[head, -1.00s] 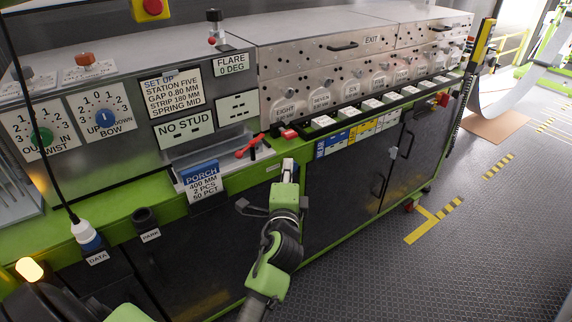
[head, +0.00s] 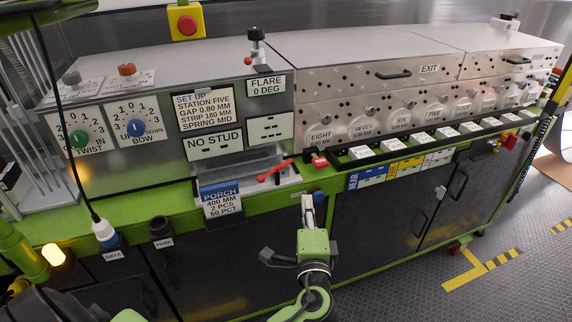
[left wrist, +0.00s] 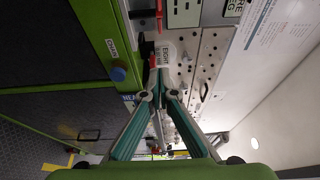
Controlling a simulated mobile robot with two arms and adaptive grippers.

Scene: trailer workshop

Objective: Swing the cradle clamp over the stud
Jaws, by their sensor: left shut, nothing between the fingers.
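A red lever (head: 275,171) lies slantwise over the small metal porch tray (head: 240,168), under the "NO STUD" plate (head: 213,144). It looks like the cradle clamp, but I cannot be sure. A short red block (head: 319,161) sits right of it on the green rail. I cannot make out the stud. My left gripper (head: 307,202) is in front of the rail, below and right of the lever, apart from it in the picture. In the left wrist view its fingers (left wrist: 158,72) are closed together and empty; red parts (left wrist: 158,14) show beyond them. My right gripper is not in view.
The green rail (head: 160,192) runs along the bench front. The blue "PORCH" card (head: 220,197) hangs left of my gripper. A row of white-labelled blocks (head: 361,152) lies to the right. The dark cabinet front (head: 385,200) is below, with open floor at right.

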